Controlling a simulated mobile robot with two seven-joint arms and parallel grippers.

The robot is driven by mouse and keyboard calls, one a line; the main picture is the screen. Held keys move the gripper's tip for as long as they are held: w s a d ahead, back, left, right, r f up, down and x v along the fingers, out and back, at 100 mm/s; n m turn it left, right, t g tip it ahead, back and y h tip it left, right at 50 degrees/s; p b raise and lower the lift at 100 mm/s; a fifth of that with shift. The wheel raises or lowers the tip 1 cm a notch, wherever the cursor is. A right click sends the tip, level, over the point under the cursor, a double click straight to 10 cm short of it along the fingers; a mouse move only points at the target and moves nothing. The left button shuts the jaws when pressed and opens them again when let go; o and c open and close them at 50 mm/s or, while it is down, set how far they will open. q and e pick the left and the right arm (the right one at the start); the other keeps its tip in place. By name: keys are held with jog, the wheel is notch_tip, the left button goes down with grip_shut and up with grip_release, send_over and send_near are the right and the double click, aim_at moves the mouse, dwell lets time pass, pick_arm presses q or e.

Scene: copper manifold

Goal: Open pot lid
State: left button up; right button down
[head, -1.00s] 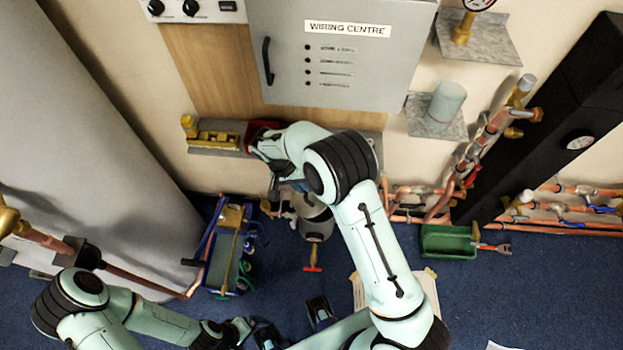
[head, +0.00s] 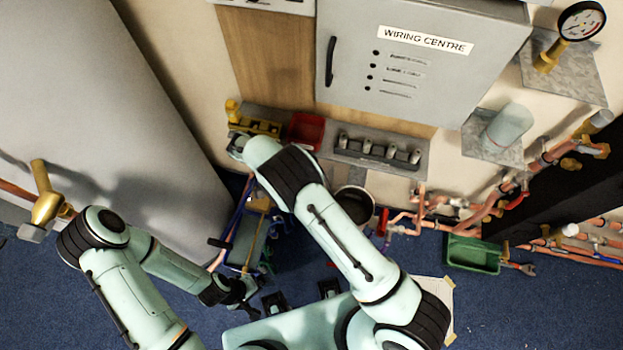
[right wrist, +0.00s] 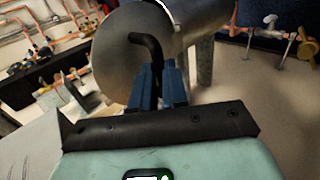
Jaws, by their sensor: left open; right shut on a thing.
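The pot (head: 353,205) stands low by the wall in the head view, partly behind my right arm; its round dark opening and pale rim show. In the right wrist view my right gripper (right wrist: 158,82) is shut on a bent black handle. The handle is fixed to a round grey metal disc, the lid (right wrist: 115,70). In the head view my right arm reaches up left to the shelf, and its fingers are hidden. My left gripper (head: 246,296) is open and empty, low over the blue floor, apart from the pot.
A wall shelf holds a yellow level (head: 255,125), a red tray (head: 306,131) and several grey fittings (head: 380,150). A blue tool tray (head: 248,240) and a green tray (head: 473,254) sit low down. A large grey tank (head: 150,110) fills the left.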

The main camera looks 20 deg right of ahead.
jog(key=shift+w+a+f, duration=0.1)
jog(key=shift+a+f, duration=0.25)
jog(key=shift+f, duration=0.35)
jog(key=shift+a+f, duration=0.3)
jog(key=shift+f, duration=0.4)
jog(key=shift+a, duration=0.1)
jog(key=c, duration=1.1)
grip_release()
jog(key=shift+c, duration=0.2)
jog(key=shift+w, duration=0.2)
jog(key=shift+w+r, duration=0.1)
jog(key=shift+r, duration=0.15)
jog(key=v, duration=0.7)
jog(key=shift+a, duration=0.15)
